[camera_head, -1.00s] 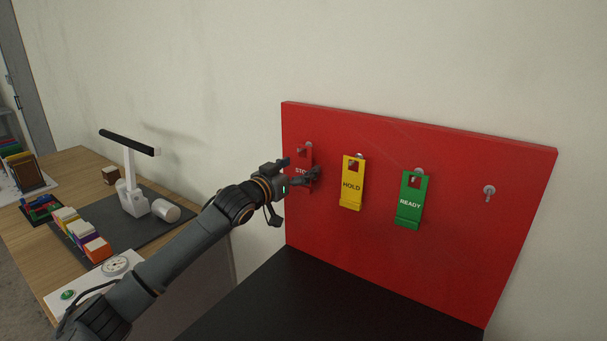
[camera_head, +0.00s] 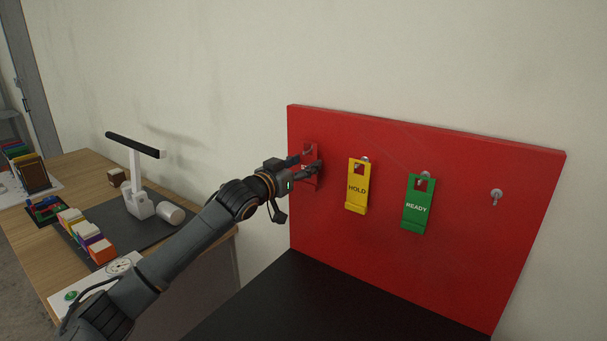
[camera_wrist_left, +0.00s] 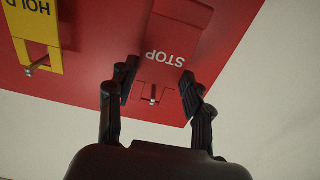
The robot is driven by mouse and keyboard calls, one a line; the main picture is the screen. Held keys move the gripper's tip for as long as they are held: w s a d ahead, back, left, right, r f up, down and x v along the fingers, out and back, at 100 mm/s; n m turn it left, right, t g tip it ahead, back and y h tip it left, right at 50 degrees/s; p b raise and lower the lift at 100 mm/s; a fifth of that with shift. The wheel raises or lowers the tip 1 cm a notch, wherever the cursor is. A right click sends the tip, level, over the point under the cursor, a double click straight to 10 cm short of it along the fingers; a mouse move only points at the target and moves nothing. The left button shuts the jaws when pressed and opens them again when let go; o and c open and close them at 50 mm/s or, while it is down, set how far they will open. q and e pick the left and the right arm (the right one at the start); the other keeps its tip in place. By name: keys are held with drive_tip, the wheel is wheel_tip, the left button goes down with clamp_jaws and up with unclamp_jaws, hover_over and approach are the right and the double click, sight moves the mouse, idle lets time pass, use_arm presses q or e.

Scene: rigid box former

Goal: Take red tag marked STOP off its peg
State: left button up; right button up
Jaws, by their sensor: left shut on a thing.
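The red tag marked STOP (camera_head: 311,183) is at the left end of the red board, largely covered by my left gripper (camera_head: 317,166). In the left wrist view the tag (camera_wrist_left: 178,38) appears upside down, its lettering clear. The fingers of my left gripper (camera_wrist_left: 158,84) stand on either side of it, shut on it. A metal peg (camera_wrist_left: 152,94) shows at the tag's hole, between the fingers; whether it still passes through is hard to tell. My right gripper is not in view.
On the red board (camera_head: 450,255), the yellow HOLD tag (camera_head: 356,188) and green READY tag (camera_head: 417,208) hang to the right, and a bare peg (camera_head: 496,195) is beyond them. A wooden table (camera_head: 70,165) with a white lamp-like stand (camera_head: 137,185) is at left.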

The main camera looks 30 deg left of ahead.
use_arm(q)
drive_tip(key=s+a+b, duration=0.2)
drive_tip(key=s+b, duration=0.6)
drive_tip(key=s, duration=0.9)
drive_tip(key=shift+s+a, duration=0.2)
drive_tip(key=shift+s, duration=0.2)
drive_tip(key=shift+f, duration=0.1)
